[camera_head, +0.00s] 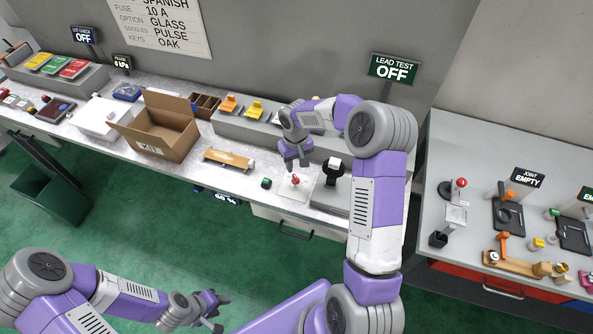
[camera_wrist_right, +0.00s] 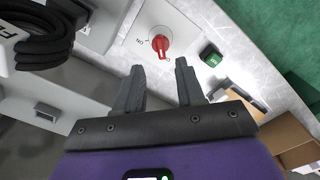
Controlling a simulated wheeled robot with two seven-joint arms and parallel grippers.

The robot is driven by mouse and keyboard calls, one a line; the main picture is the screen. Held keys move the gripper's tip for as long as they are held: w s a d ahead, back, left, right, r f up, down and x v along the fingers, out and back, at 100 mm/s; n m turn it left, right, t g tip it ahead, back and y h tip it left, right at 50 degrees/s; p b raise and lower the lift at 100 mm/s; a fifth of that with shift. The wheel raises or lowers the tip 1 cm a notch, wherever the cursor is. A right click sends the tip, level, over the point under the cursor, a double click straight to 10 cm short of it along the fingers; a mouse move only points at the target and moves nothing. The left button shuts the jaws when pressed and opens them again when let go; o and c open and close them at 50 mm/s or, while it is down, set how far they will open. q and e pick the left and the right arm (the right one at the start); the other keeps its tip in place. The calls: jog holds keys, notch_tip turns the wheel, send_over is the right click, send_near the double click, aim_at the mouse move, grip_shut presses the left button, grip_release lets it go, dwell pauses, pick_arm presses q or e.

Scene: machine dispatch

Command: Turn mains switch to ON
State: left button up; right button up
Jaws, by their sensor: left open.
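The mains switch is a red rotary knob (camera_wrist_right: 160,44) on a pale plate with an ON mark to its left in the right wrist view. The knob's grip runs roughly up and down there, its lower end away from the ON mark. In the head view the red knob (camera_head: 295,180) sits near the bench's front edge. My right gripper (camera_head: 297,165) is open and empty above and just behind the knob; its two fingers (camera_wrist_right: 158,72) are apart, not touching it. My left gripper (camera_head: 217,309) is open and empty, low over the green floor, far from the switch.
A small green-topped block (camera_head: 265,183) is left of the switch, and a grey box with a black device (camera_head: 333,168) is right of it. An open cardboard box (camera_head: 160,143) and a wooden fixture (camera_head: 229,160) stand further left. A black cable coil (camera_wrist_right: 38,35) is near my right gripper.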

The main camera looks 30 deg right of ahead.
aim_at(296, 177)
notch_tip(296, 177, down, 7)
jog(key=shift+f, duration=0.1)
dwell(0.3)
grip_shut()
